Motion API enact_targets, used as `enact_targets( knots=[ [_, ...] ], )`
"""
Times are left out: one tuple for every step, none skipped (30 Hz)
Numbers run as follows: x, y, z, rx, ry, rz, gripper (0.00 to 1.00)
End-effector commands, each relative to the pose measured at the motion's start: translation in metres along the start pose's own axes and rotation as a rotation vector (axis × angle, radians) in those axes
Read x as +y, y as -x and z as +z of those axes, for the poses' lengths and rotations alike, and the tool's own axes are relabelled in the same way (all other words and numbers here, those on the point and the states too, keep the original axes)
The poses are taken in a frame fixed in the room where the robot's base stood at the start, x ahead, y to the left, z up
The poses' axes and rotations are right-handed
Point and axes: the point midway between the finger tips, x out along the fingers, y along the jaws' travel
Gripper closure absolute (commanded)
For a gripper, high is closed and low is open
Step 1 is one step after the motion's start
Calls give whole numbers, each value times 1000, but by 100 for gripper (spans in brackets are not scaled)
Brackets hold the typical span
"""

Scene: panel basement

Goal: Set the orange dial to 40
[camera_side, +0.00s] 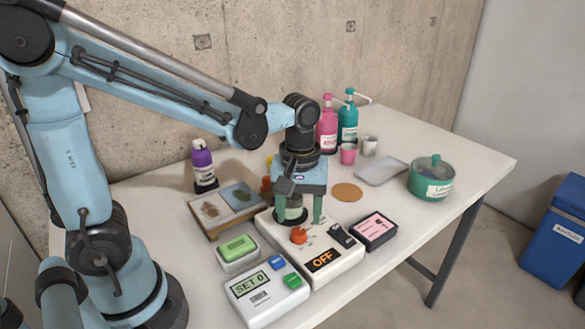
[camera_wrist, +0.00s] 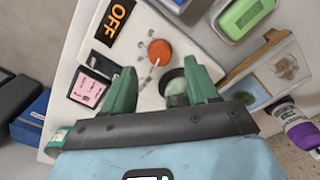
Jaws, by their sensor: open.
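The orange dial (camera_side: 298,236) sits on the white panel (camera_side: 338,262), which has a display reading OFF (camera_side: 324,260). In the wrist view the dial (camera_wrist: 159,50) has a scale beside it, too small to read. My gripper (camera_side: 304,216) is open, pointing down over the back part of the panel. Its green fingers straddle a round, pale-topped part (camera_wrist: 176,88) in the wrist view. The dial lies just beyond the fingertips, not between them. A black switch (camera_side: 341,235) is right of the dial. A separate white box (camera_side: 266,295) shows SET 0, with blue and green buttons.
A pink-and-black box (camera_side: 374,230) is close on the right. Bottles, cups and a teal pot (camera_side: 431,178) stand farther back. The table's right front is clear.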

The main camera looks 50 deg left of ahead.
Motion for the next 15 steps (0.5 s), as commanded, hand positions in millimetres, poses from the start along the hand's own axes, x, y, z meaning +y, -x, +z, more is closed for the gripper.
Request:
enact_targets(
  knots=[
    [0,-7,0,0,0,0,41],
    [0,-11,0,0,0,0,41],
    [0,-16,0,0,0,0,41],
    [0,-19,0,0,0,0,41],
    [0,-22,0,0,0,0,41],
    [0,-26,0,0,0,0,41],
    [0,-28,0,0,0,0,41],
    [0,-31,0,0,0,0,41],
    [0,-34,0,0,0,0,41],
    [0,-35,0,0,0,0,41],
    [0,-37,0,0,0,0,41],
    [0,-38,0,0,0,0,41],
    [0,-39,0,0,0,0,41],
    [0,-40,0,0,0,0,41],
    [0,-41,0,0,0,0,41]
  ],
)
